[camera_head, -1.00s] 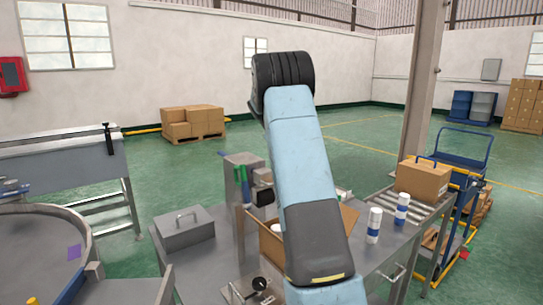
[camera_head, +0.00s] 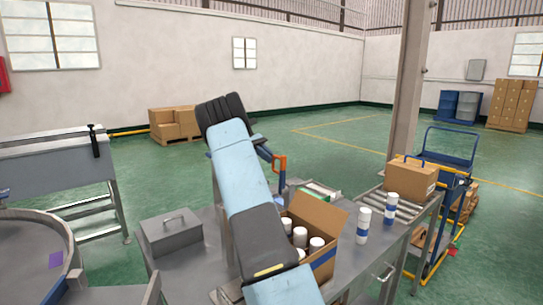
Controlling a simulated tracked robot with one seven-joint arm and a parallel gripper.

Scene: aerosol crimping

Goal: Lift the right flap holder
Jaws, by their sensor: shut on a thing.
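An open cardboard box (camera_head: 318,217) stands on the grey metal table, just right of my arm, with several white-capped cans (camera_head: 300,237) inside. A dark blue strip (camera_head: 323,261) lies along its near right edge; I cannot tell whether it is a flap holder. A thin blue arched piece (camera_head: 424,159) shows on another cardboard box (camera_head: 411,178) on the roller conveyor. My blue and black arm rises across the middle, and its far end is hidden behind it. My gripper does not show, nor does whatever it holds.
An orange-handled tool (camera_head: 279,165) shows behind my arm. A grey lidded metal box (camera_head: 170,231) stands left. A blue cart (camera_head: 450,152) stands beyond the conveyor (camera_head: 386,204).

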